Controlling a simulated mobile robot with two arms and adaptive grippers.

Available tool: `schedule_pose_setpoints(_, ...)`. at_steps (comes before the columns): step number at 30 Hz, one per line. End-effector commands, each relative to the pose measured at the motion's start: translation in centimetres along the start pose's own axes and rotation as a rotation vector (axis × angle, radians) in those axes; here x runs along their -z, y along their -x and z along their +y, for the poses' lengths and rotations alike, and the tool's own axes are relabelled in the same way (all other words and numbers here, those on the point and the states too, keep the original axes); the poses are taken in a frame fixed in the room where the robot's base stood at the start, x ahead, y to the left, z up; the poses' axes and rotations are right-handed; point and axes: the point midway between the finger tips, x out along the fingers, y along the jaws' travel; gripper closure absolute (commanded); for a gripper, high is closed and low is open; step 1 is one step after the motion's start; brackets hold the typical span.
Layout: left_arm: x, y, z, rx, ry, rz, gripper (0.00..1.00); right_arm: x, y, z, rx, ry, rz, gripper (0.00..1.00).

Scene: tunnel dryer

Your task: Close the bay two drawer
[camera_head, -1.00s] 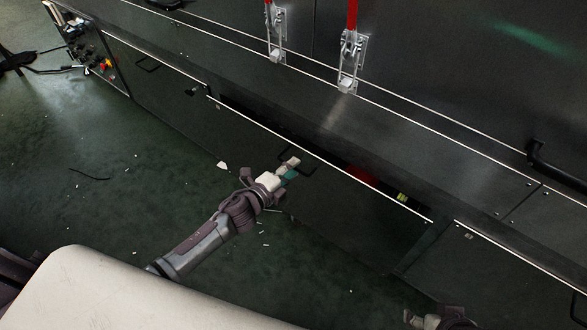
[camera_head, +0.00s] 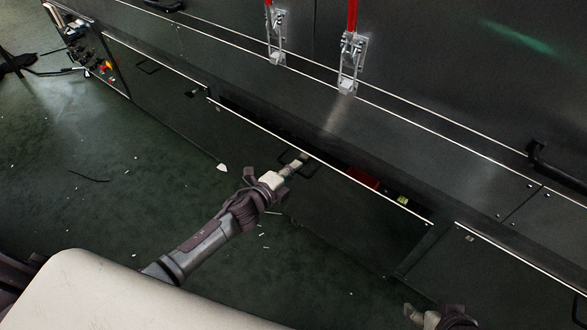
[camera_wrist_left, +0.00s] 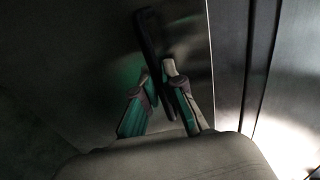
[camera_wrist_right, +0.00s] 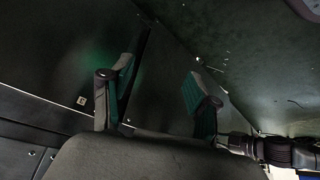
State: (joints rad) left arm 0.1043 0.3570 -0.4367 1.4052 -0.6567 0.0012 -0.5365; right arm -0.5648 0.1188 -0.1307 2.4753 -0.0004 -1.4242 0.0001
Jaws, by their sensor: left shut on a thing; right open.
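The drawer (camera_head: 335,215) with a pale top edge is the middle dark panel low on the machine in the head view. It stands partly open, with a dark gap behind its edge. Its black bar handle (camera_head: 311,170) is on the front near the top; it also shows in the left wrist view (camera_wrist_left: 150,35). My left gripper (camera_head: 294,164) is shut on the handle, and its fingers (camera_wrist_left: 158,80) lie either side of the bar in the left wrist view. My right gripper (camera_head: 418,314) is open and empty at the lower edge of the head view; its spread fingers show in the right wrist view (camera_wrist_right: 156,80).
A red item (camera_head: 362,177) and a yellow-green item (camera_head: 403,200) show inside the drawer gap. Closed panels flank the drawer. Red-handled latches (camera_head: 347,65) are on the door above. The green floor (camera_head: 100,200) at left is mostly clear, with small white scraps.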

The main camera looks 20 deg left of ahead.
Motion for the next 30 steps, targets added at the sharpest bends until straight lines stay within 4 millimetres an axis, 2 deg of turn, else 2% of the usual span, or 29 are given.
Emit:
schedule_pose_setpoints(4,0.0,-0.6,0.0,0.0,0.0,0.0,1.0,0.1,-0.1,0.0,0.0,0.0,0.007,0.4)
schedule_pose_setpoints(11,0.0,-3.8,-0.7,0.001,0.001,0.0,1.0,2.8,-0.5,-0.5,0.01,0.005,0.141,0.4)
schedule_pose_setpoints(20,0.0,-4.1,-0.9,0.002,0.001,-0.001,1.0,3.2,-0.5,-0.5,0.01,0.005,0.155,0.4)
schedule_pose_setpoints(21,0.0,-4.1,-1.0,0.002,0.001,-0.001,0.88,3.2,-0.5,-0.5,0.01,0.005,0.155,0.4)
schedule_pose_setpoints(25,0.0,-4.1,-1.0,0.002,0.0,-0.001,0.67,3.2,-0.5,-0.5,0.009,0.005,0.155,0.4)
schedule_pose_setpoints(30,0.0,-4.0,-1.0,0.002,0.0,0.0,0.66,3.2,-0.4,-0.5,0.009,0.005,0.155,0.4)
